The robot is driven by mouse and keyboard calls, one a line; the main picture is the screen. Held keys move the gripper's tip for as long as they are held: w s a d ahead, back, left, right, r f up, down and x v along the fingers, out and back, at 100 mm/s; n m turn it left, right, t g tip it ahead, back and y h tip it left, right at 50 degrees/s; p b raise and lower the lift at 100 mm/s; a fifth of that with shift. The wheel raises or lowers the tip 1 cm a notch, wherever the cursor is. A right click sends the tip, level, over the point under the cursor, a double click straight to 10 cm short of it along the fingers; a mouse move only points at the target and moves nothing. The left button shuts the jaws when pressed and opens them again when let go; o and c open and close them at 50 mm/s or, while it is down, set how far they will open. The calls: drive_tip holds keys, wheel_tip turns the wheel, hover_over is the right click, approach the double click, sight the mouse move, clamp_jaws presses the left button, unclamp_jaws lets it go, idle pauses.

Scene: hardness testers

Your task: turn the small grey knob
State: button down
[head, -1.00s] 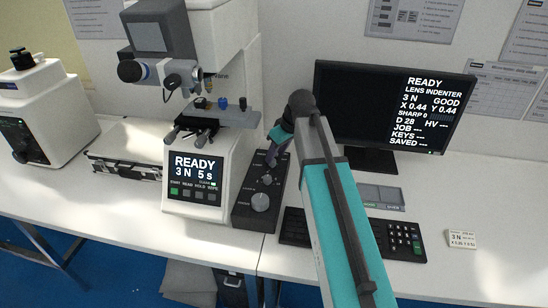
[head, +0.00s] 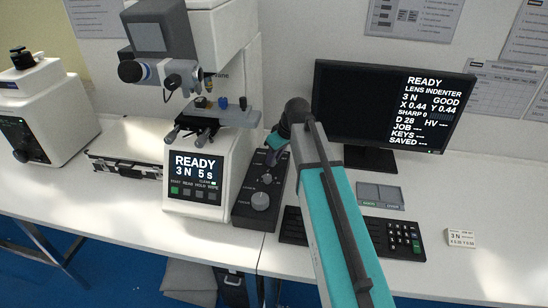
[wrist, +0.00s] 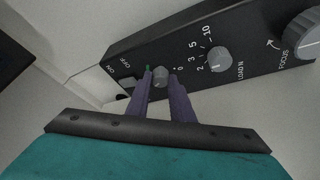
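The small grey knob (wrist: 160,76) sits on a black control box (wrist: 118,49), between the ON/OFF switch and the LOAD N knob. My gripper (wrist: 161,74) points at it in the wrist view, with one purple finger on each side of the knob. The fingers stand apart and I see no clear contact with the knob. In the head view my gripper (head: 273,155) is over the far end of the control box (head: 243,215) and hides the small knob there.
The LOAD N knob (wrist: 219,60) is close right of my fingers; the large FOCUS knob (wrist: 303,38) is farther right. The hardness tester (head: 196,160) stands left of the box. A monitor (head: 350,110) and keyboard (head: 400,240) are right.

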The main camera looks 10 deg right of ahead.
drive_tip(key=shift+m, duration=0.3)
drive_tip(key=shift+a+m+t+h+p, duration=0.15)
drive_tip(key=shift+m+h, duration=0.3)
drive_tip(key=shift+m, duration=0.55)
drive_tip(key=shift+d+m+t+h+p, duration=0.15)
drive_tip(key=shift+m+h, duration=0.3)
drive_tip(key=shift+m, duration=0.55)
drive_tip(key=shift+a, duration=0.1)
drive_tip(key=c, duration=1.6)
unclamp_jaws()
drive_tip(key=shift+o, duration=0.2)
drive_tip(key=shift+r, duration=0.1)
